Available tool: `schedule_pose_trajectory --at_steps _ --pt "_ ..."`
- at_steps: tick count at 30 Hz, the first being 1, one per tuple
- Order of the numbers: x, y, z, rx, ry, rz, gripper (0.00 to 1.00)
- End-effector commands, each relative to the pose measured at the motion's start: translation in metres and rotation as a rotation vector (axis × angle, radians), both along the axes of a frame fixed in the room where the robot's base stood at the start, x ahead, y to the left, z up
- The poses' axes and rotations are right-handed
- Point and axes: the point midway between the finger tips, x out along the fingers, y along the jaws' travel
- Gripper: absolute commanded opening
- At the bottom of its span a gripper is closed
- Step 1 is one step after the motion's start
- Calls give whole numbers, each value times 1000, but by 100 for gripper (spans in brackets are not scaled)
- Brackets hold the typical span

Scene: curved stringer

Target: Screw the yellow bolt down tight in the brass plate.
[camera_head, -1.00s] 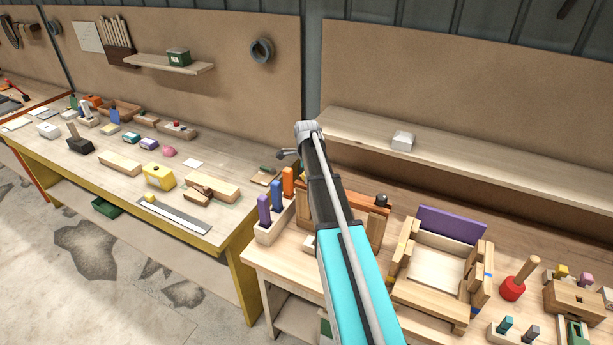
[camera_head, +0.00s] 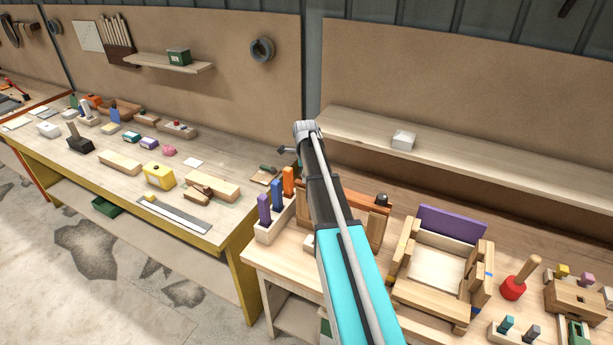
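My arm reaches up through the middle of the view, over the near bench. A small dark part at its far end (camera_head: 287,150) looks like my gripper, pointing left. It is too small and too turned away to show its fingers or whether it holds anything. A small yellow piece (camera_head: 562,270) stands on a wooden block (camera_head: 574,302) at the right of the near bench; I cannot tell whether it is the yellow bolt. I cannot make out a brass plate; my arm hides part of the bench.
A wooden frame with a purple panel (camera_head: 452,222) and a red-based peg (camera_head: 513,289) stand right of my arm. A rack with upright purple, blue and orange pieces (camera_head: 269,232) is left. A white box (camera_head: 403,139) sits on the shelf. The left bench (camera_head: 130,197) holds several blocks.

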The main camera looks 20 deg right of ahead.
Motion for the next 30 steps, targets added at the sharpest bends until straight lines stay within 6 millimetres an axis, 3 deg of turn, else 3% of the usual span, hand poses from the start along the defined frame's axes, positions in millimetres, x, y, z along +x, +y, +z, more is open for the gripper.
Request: schedule_pose_trajectory --at_steps 18,30 --pt "4 4 -4 4 -1 -464 0" --pt "4 5 -4 5 -1 -522 0"
